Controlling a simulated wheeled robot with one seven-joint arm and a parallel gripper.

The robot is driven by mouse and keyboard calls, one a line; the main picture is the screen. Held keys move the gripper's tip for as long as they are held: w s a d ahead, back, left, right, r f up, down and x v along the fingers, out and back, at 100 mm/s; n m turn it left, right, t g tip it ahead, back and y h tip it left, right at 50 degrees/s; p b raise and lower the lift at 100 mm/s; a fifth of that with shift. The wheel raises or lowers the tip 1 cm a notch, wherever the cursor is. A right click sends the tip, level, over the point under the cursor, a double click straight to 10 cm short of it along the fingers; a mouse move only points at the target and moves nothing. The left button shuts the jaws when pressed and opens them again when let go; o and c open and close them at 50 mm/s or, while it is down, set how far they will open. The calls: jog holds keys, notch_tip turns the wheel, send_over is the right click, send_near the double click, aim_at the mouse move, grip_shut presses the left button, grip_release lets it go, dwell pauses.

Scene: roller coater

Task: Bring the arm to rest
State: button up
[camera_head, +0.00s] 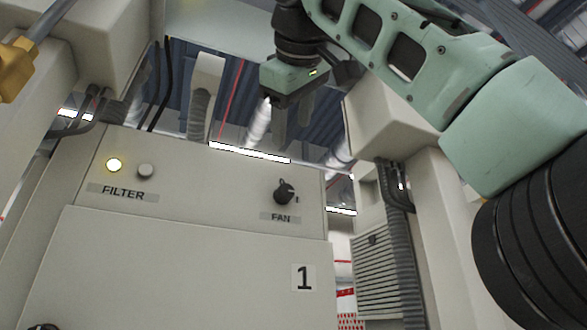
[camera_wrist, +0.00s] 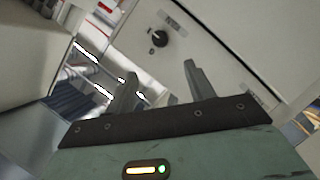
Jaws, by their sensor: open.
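My gripper (camera_head: 279,122) is at the upper middle of the head view, at the end of my green arm, with its fingers pointing down.
The beige panel (camera_head: 200,185) carries a lit yellow FILTER lamp (camera_head: 114,165) and a grey button (camera_head: 146,171). A beige housing with dark cables (camera_head: 393,185) stands at right. A yellow fitting (camera_head: 15,68) is at upper left.

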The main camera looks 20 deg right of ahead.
jog(key=shift+s+a, duration=0.1)
jog(key=shift+s, duration=0.3)
jog(key=shift+a, duration=0.1)
dwell(0.3)
